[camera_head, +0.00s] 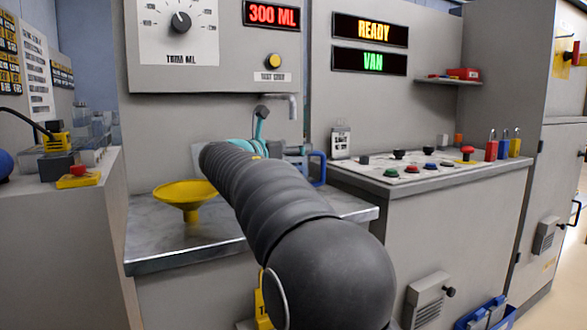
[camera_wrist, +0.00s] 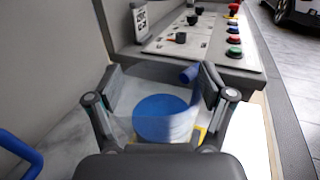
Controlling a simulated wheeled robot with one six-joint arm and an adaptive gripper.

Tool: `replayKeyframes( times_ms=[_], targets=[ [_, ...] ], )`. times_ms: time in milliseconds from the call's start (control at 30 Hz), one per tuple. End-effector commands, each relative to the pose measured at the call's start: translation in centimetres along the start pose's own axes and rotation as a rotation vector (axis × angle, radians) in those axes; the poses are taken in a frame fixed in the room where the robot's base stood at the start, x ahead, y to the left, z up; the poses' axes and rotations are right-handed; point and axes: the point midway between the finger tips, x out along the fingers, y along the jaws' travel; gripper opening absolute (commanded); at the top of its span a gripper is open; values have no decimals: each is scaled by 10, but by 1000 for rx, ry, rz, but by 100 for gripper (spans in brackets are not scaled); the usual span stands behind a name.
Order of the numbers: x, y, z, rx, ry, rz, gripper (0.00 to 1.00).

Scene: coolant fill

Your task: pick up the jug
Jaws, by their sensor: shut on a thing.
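The jug (camera_wrist: 165,115) is clear-sided and shows a round blue area inside, with a blue handle (camera_wrist: 189,74) on its far side in the wrist view. My gripper (camera_wrist: 160,85) has one finger on each side of the jug and is shut on it. In the head view, my arm hides most of the jug. Its blue handle (camera_head: 318,168) shows just right of my gripper (camera_head: 280,150), over the metal counter (camera_head: 235,225). I cannot tell whether the jug's base touches the counter.
A yellow funnel (camera_head: 186,194) stands on the counter to the left. A spout (camera_head: 291,105) hangs above my gripper. A button panel (camera_head: 425,172) lies to the right. A blue curved tube (camera_wrist: 20,150) shows at the wrist view's left edge.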

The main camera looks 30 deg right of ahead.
Motion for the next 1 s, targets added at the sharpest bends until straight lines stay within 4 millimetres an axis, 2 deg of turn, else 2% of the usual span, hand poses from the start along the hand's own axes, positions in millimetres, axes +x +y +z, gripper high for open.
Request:
replayKeyframes(
  times_ms=[167, 533, 767, 1000],
  targets=[
    [0, 0, 4, 1, -2, 0, 11],
    [-1, -2, 39, 3, -1, 0, 11],
    [-12, -30, 36, 2, -1, 0, 11],
    [-30, -76, 36, 3, -2, 0, 11]
  ],
)
